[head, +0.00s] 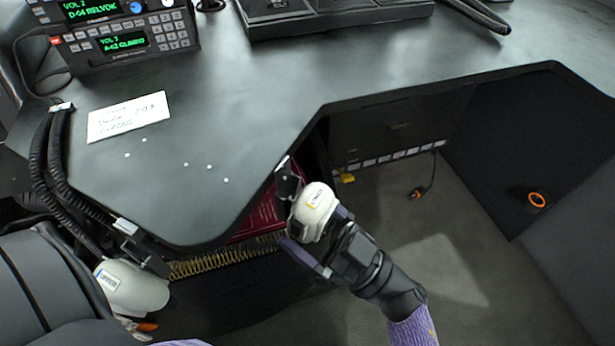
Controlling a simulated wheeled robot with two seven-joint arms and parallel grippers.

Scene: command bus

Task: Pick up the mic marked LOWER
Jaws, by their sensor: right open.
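A white mic (317,203) with a small pale label sits below the desk edge; the label's lettering is too small to read surely. My right gripper (294,218) reaches in from the lower right, with its jaws open around or beside this mic. I cannot tell whether the fingers touch it. A second white mic (135,287) with a dark-lettered label hangs at the lower left, below a bracket (141,246) on the desk edge; its label seems to read UPPER. My left gripper is not in view.
The dark desk (225,125) overhangs the right gripper's left side. Radios (120,30), a paper note (128,117) and black coiled cords (55,165) are at the left. A red case (262,218) and a yellow coil (225,257) lie under the edge. The floor (450,265) at right is mostly clear.

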